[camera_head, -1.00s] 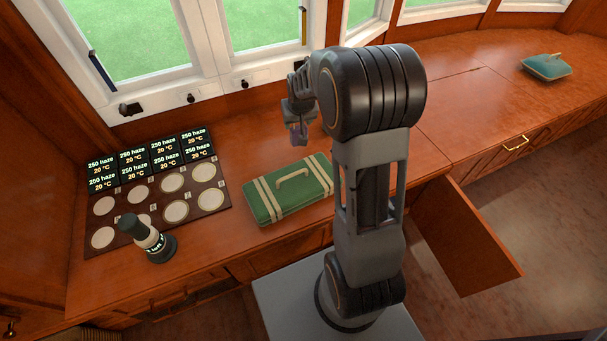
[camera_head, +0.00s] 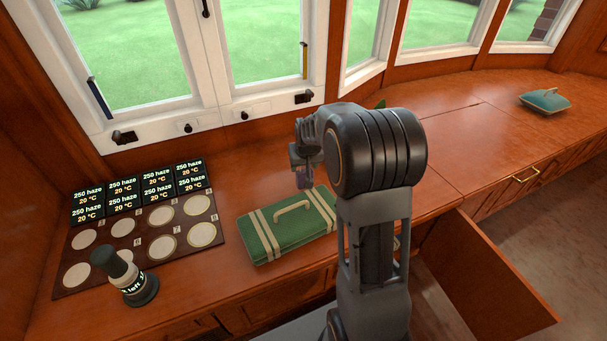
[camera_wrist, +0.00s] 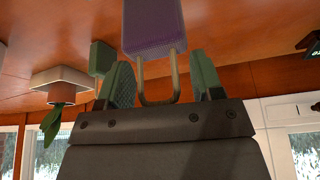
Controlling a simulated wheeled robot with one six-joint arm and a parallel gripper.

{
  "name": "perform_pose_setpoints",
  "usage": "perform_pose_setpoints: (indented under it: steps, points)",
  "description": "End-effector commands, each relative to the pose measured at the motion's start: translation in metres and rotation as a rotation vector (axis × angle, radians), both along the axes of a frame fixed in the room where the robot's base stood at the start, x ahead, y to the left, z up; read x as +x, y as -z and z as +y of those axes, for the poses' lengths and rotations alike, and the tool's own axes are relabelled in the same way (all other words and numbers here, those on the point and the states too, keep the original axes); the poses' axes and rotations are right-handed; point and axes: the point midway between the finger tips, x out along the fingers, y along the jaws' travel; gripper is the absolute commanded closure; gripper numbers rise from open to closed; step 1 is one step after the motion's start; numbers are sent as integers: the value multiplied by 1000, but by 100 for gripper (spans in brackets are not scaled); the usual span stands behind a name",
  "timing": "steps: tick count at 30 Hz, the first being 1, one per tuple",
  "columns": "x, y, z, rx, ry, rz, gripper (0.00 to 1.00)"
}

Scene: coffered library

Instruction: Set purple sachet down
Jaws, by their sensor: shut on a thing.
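The purple sachet (camera_wrist: 153,28) hangs from my gripper (camera_wrist: 161,78) by a wire-like loop between the two green-padded fingers in the wrist view. In the head view, my gripper (camera_head: 302,168) points down over the counter, just behind the green case, with a little of the purple sachet (camera_head: 304,181) showing under it. My arm hides part of that area. I cannot tell whether the sachet touches the counter.
The green case (camera_head: 288,226) with cream straps lies on the wooden counter (camera_head: 245,180). Left of it are a mat (camera_head: 140,262) with pale discs, display tiles (camera_head: 139,192) and a dark stamp-like object (camera_head: 127,280). A potted plant (camera_wrist: 60,85) stands beyond. A teal cushion-like object (camera_head: 545,101) lies far right.

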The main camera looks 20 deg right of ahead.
Motion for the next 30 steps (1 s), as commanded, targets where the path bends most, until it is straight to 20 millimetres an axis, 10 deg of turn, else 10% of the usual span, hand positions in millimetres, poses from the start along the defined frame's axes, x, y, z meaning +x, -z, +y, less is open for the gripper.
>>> perform_pose_setpoints:
  steps: [6,18,19,30]
  points:
    - [0,33,0,0,0,2,74]
    - [0,36,0,0,0,0,74]
    - [0,36,0,0,0,0,39]
    - [0,35,0,0,0,0,14]
